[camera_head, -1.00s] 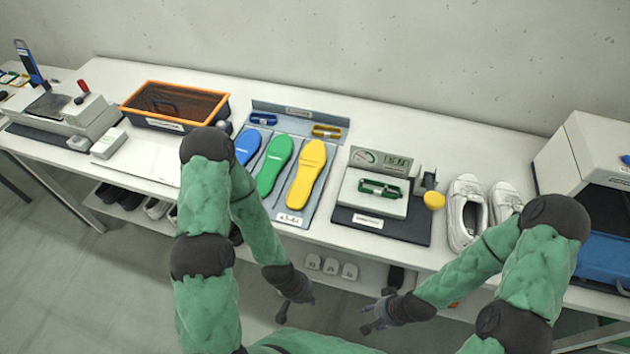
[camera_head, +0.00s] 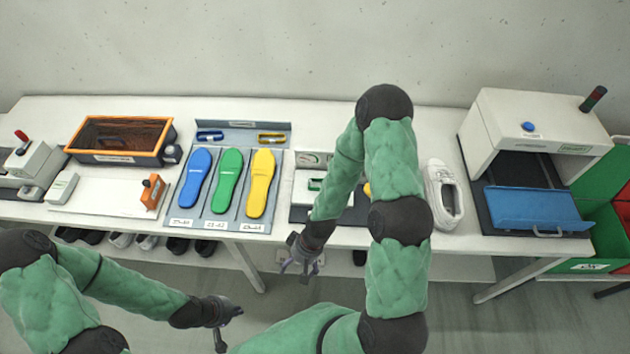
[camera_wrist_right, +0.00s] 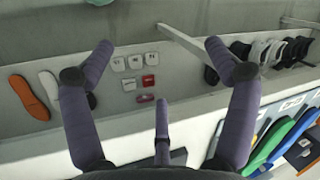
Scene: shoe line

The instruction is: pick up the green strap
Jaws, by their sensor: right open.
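The green strap (camera_head: 316,184) lies on the small scale (camera_head: 300,198) at the middle of the bench. My right arm hides part of the strap and much of the scale. My right gripper (camera_head: 300,262) is open and empty in front of the bench edge, nearer to me and lower than the strap. Its spread fingers show in the right wrist view (camera_wrist_right: 162,62), with nothing between them; no strap is seen there. My left gripper (camera_head: 226,324) is at the bottom, away from the bench, with fingers apart and empty.
Blue, green and yellow insoles (camera_head: 262,185) lie on a grey board left of the scale, with a blue strap (camera_head: 210,136) and a yellow strap (camera_head: 271,138) behind. A lower shelf (camera_wrist_right: 130,120) holds shoes and small blocks.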

